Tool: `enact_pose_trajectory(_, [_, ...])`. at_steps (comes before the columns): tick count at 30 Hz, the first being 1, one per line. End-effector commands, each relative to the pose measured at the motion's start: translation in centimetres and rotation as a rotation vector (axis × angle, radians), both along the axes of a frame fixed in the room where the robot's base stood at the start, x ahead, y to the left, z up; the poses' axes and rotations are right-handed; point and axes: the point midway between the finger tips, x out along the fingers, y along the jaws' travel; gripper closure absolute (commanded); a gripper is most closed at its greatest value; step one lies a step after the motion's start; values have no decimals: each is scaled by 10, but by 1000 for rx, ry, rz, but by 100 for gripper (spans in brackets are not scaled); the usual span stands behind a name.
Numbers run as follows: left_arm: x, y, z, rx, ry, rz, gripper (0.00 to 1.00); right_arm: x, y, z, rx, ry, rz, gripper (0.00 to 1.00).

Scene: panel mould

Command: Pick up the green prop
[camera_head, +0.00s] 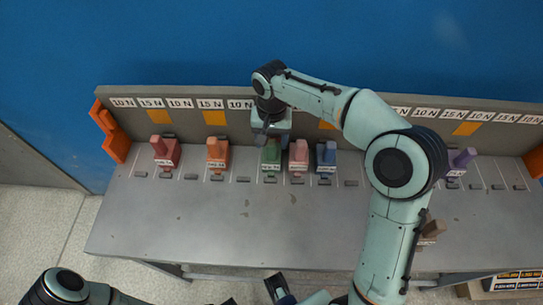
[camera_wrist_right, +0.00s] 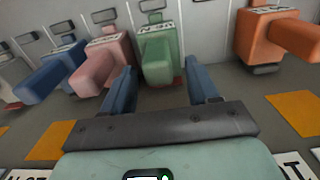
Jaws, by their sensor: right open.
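The green prop (camera_head: 271,159) stands in a row of coloured props on the grey bench, between the orange and pink ones. It also shows in the right wrist view (camera_wrist_right: 160,55), upright, with its block end towards the camera. My right gripper (camera_head: 264,137) is over the back of the row, at the green prop. In the wrist view its blue fingers (camera_wrist_right: 160,75) are open, one to each side of the green prop's near end, with gaps showing. I cannot tell how deep the prop sits between them.
Close neighbours are the pink prop (camera_head: 298,155) and the orange prop (camera_head: 217,153), with the blue prop (camera_head: 326,157) further right. A back board (camera_head: 190,118) with force labels rises behind the row.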

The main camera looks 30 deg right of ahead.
Motion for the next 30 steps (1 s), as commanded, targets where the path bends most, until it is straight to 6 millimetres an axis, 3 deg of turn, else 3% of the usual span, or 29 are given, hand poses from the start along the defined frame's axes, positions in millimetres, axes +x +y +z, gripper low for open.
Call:
enact_pose_trajectory(4, [-1, 0, -3, 0, 1, 0, 57, 0, -1, -19, 0, 2, -2, 40])
enact_pose_trajectory(12, [-1, 0, -3, 0, 1, 0, 57, 0, 0, -23, 0, 0, -1, 40])
enact_pose_trajectory(13, [-1, 0, -3, 0, 1, 0, 57, 0, 0, -23, 0, 0, -1, 44])
enact_pose_trajectory(14, [-1, 0, -3, 0, 1, 0, 57, 0, 0, -23, 0, 0, -1, 53])
enact_pose_trajectory(18, [-1, 0, -3, 0, 1, 0, 57, 0, 0, -23, 0, 0, -1, 99])
enact_pose_trajectory(30, [-1, 0, -3, 0, 1, 0, 57, 0, 0, -20, 0, -2, -1, 100])
